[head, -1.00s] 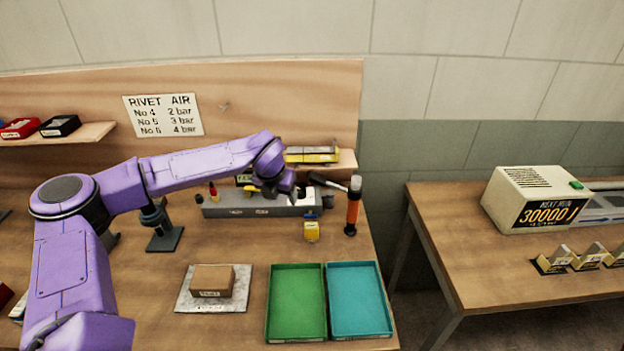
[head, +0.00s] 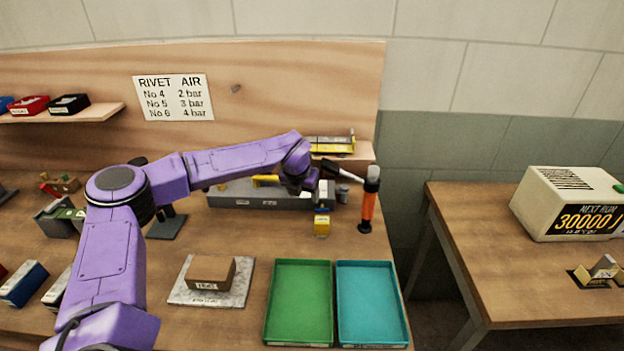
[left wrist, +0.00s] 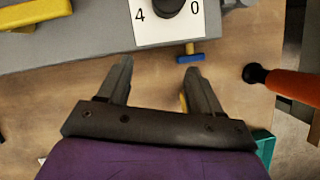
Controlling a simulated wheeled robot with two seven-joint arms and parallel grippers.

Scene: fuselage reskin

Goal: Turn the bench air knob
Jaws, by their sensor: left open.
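The air knob (left wrist: 167,5) is a black round knob on a white dial plate (left wrist: 168,28) marked 4 and 0, cut by the top edge of the left wrist view. The plate is on a long grey unit (head: 245,199) at the back of the bench. My left gripper (left wrist: 158,75) is open and empty, its two fingers pointing toward the dial, with the knob beyond the tips and between their lines. In the head view my left gripper (head: 308,186) is at the unit's right end, and I cannot make out the knob there. My right gripper is not in view.
An orange-handled tool (head: 367,207) stands just right of the gripper. A small yellow block (head: 321,226) sits in front of the unit. A green tray (head: 300,340) and a teal tray (head: 374,341) lie nearer. A brown block (head: 211,270) rests on a pale slab.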

